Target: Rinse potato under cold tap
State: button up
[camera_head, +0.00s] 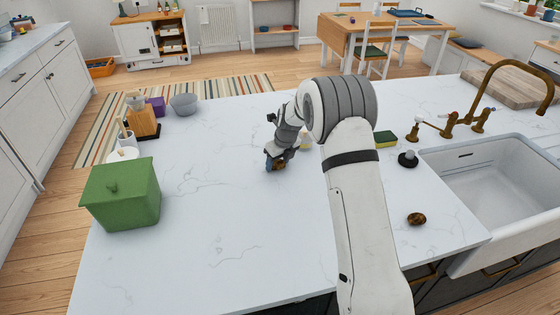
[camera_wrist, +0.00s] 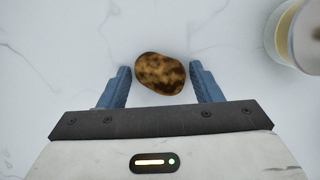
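A mottled brown potato (camera_wrist: 160,73) lies on the white marble counter. My gripper (camera_wrist: 160,70) is open, with its blue fingers on either side of the potato and narrow gaps showing. In the head view my gripper (camera_head: 278,163) is low over the middle of the counter, and the potato is mostly hidden there. The brass tap (camera_head: 520,68) arches over the white sink (camera_head: 482,178) at the right. Two tap handles, left (camera_head: 416,130) and right (camera_head: 480,120), stand behind the sink; I see no running water.
A brown oval object (camera_head: 416,218) lies left of the sink. A yellow-green sponge (camera_head: 386,139) and a black stopper (camera_head: 408,159) are near the tap. A pale yellow jar (camera_wrist: 290,35) stands right of my gripper. A green box (camera_head: 120,195) is at left; the front counter is clear.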

jog(key=shift+o, duration=1)
jog(key=shift+r, duration=0.25)
jog(key=b+v, duration=0.2)
jog(key=v, duration=1)
jog(key=s+d+r+n, duration=0.3)
jog(key=s+r+n, duration=0.45)
jog(key=s, duration=0.25)
jog(key=s+d+n+h, duration=0.1)
jog(key=s+d+n, duration=0.2)
jog(key=s+n, duration=0.7)
jog(key=s+d+n+h, duration=0.1)
jog(key=s+d+n, duration=0.3)
jog(key=s+n, duration=0.7)
jog(key=s, duration=0.8)
jog(key=shift+f+t, duration=0.4)
jog(key=shift+n, duration=0.25)
